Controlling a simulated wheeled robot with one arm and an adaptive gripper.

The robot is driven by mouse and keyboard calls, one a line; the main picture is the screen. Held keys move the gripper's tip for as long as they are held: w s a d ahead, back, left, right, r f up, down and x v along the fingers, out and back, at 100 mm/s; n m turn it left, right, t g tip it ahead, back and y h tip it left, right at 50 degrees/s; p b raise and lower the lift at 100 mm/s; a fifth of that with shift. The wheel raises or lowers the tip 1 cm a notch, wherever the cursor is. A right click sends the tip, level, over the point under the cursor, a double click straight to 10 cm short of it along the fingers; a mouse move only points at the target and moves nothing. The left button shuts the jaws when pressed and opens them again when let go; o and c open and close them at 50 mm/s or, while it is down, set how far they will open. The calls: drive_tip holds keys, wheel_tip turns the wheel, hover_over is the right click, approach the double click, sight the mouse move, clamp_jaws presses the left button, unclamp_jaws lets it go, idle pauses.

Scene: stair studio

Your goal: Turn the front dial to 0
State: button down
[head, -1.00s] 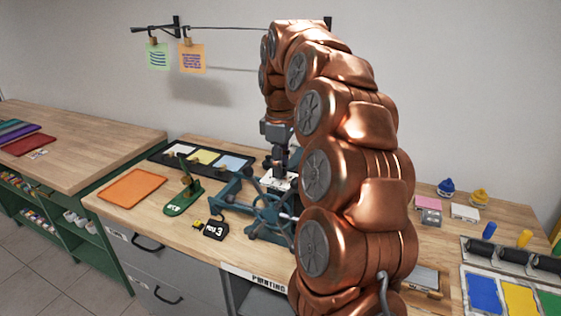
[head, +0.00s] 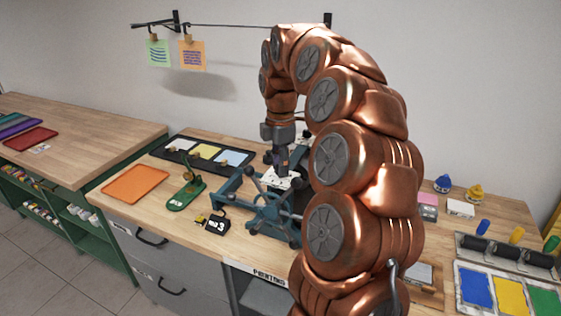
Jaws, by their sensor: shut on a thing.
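My gripper (head: 281,167) points straight down over the blue-grey press (head: 232,184) in the middle of the bench. Its fingers are shut at a white plate with dark marks (head: 270,182) on top of the press. The small part between the fingers seems to be a dial on this plate, but the fingers hide it. I cannot read any number or pointer there. The spoked handwheel (head: 268,212) of the press stands in front of the gripper. My arm covers the right side of the press.
A green stapler-like tool (head: 187,191), an orange tray (head: 135,183) and a small black block marked 3 (head: 217,221) lie left of the press. A black tray with coloured cards (head: 204,153) is behind. Rollers (head: 505,250) and ink pads are at right.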

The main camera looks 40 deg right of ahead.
idle(0.3)
drive_tip(key=c, duration=0.8)
unclamp_jaws()
drive_tip(key=shift+c, duration=0.2)
drive_tip(key=shift+r, duration=0.15)
drive_tip(key=shift+r, duration=3.6)
